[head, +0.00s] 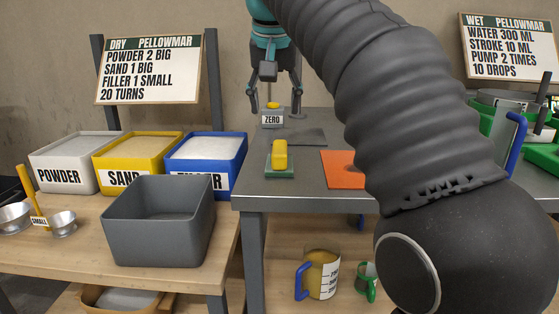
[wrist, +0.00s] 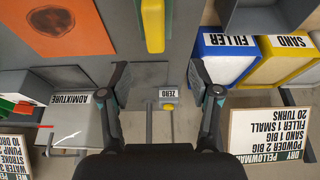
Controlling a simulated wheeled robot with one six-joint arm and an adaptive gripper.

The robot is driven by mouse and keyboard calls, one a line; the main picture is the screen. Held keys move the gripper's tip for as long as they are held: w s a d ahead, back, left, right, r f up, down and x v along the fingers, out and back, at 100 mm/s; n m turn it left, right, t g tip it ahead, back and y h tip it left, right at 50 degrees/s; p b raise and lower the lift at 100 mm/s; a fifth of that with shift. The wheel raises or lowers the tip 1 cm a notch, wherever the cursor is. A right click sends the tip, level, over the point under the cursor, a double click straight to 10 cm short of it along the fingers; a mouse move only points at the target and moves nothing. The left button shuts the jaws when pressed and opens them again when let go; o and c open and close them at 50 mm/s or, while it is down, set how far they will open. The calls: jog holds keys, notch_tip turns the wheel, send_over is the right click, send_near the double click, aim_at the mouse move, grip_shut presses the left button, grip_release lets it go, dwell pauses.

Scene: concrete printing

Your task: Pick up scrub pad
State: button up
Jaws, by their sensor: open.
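The scrub pad (head: 280,158), a yellow grip on a green base, lies on the grey metal table (head: 306,172) near its left edge. It also shows at the top middle of the wrist view (wrist: 154,27), cut off by the frame edge. My gripper (head: 275,97) is open and empty, above the table and farther back than the pad. In the wrist view my gripper (wrist: 158,82) has its two fingers well apart, with the pad beyond the fingertips.
A small block marked ZERO (head: 272,119) with a yellow top stands behind the pad. A dark flat plate (head: 304,136) and an orange sheet (head: 343,170) lie nearby. FILLER (head: 206,157), sand and powder bins and a grey open bin (head: 158,222) stand left.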

aim_at(279, 147)
jog(key=x, duration=0.2)
jog(key=b+x, duration=0.1)
jog(key=x, duration=0.3)
jog(key=shift+w+d+f+b, duration=0.1)
jog(key=shift+d+b, duration=0.2)
jog(key=shift+d, duration=0.05)
jog(key=shift+b+x, duration=0.9)
jog(key=shift+x, duration=1.75)
jog(key=shift+d+f, duration=0.1)
jog(key=shift+f, duration=0.2)
grip_shut()
